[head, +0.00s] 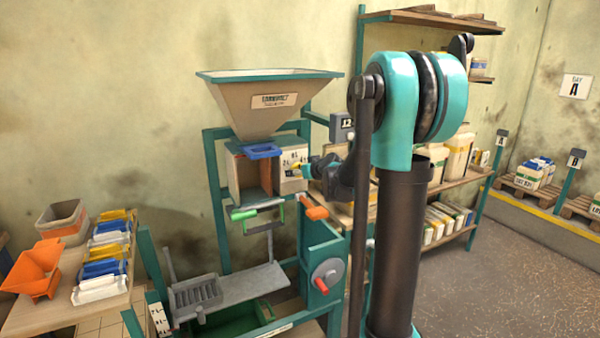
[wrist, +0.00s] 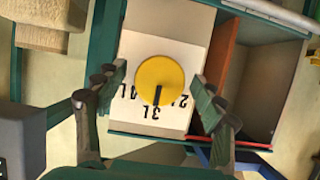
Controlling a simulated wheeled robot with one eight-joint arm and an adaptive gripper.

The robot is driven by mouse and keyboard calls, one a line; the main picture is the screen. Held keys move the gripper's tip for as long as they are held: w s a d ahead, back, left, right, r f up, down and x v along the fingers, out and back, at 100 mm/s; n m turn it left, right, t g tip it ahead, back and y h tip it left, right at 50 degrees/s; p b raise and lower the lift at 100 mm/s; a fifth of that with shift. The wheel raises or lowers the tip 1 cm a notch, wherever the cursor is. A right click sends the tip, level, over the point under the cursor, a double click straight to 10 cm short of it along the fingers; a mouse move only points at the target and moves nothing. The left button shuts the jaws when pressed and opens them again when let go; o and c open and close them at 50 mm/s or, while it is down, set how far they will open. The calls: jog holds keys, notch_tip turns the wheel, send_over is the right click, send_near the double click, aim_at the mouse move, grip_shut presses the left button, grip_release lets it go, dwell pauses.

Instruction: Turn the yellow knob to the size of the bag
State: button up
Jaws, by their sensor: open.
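The yellow knob (wrist: 160,80) sits on a white dial plate (wrist: 130,50) with black size marks, upside down in the wrist view. Its black pointer is directed down in that view, at the mark that looks like 3L. My gripper (wrist: 158,88) is open, with one finger on each side of the knob and a visible gap on both sides. In the head view my gripper (head: 313,169) is at the dial plate on the machine (head: 243,178), and largely hides the knob. Bags (head: 103,268) in white, blue and yellow lie on the left table; their sizes are unreadable.
A hopper (head: 268,103) stands above the dial box. An orange divider (wrist: 218,75) and open compartment lie right of the dial in the wrist view. Below are a green handle (head: 243,214), an orange handle (head: 313,212) and a crank wheel (head: 328,274). Shelves (head: 462,190) stand to the right.

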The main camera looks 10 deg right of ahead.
jog(key=c, duration=1.1)
jog(key=shift+c, duration=0.2)
jog(key=m+y, duration=0.2)
jog(key=m, duration=0.2)
jog(key=m+y, duration=0.3)
jog(key=m, duration=0.1)
jog(key=shift+d+y, duration=0.15)
jog(key=shift+y, duration=0.15)
jog(key=shift+m, duration=0.3)
